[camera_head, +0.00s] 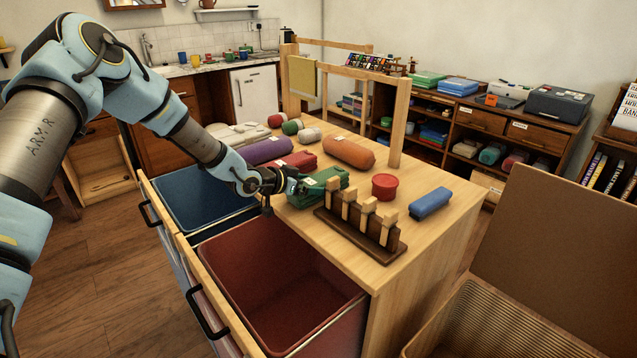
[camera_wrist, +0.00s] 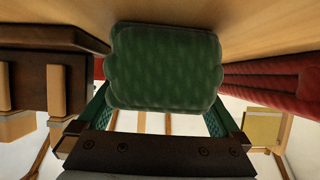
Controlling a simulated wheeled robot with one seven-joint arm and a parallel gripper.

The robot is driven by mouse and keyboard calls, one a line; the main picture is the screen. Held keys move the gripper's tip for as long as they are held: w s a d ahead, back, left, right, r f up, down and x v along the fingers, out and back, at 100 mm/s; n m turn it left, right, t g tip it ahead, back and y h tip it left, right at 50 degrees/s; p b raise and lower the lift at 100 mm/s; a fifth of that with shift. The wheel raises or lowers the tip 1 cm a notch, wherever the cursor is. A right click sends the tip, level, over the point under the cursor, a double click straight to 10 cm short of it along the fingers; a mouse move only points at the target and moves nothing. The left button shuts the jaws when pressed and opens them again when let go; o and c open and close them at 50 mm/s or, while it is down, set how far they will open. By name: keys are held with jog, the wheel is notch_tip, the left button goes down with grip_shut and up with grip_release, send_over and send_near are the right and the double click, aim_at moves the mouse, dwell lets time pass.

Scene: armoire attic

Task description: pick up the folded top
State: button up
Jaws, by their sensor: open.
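A green folded top (camera_head: 325,180) with a small pale label lies on the wooden cabinet top, behind the peg rack. In the wrist view it appears as a rounded green bundle (camera_wrist: 163,62) straight ahead. My gripper (camera_head: 296,186) is low over the cabinet top at the left end of the green bundle. Its jaws are open, and in the wrist view the two fingers (camera_wrist: 160,112) stand to either side of the bundle. The gripper hides part of the bundle's left end in the head view. Whether the fingers touch it I cannot tell.
A dark rack with wooden pegs (camera_head: 360,236) stands close in front. A red folded bundle (camera_head: 296,161) lies close behind, with orange (camera_head: 348,152) and purple (camera_head: 266,150) rolls beyond. A red tub (camera_head: 385,187) and blue roll (camera_head: 430,203) lie right. Open drawers (camera_head: 280,275) extend at left.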

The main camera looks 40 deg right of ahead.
aim_at(314, 180)
jog(key=shift+d+f, duration=0.1)
jog(key=shift+d, duration=0.15)
jog(key=c, duration=1.2)
notch_tip(314, 180, up, 10)
jog(key=shift+b, duration=0.85)
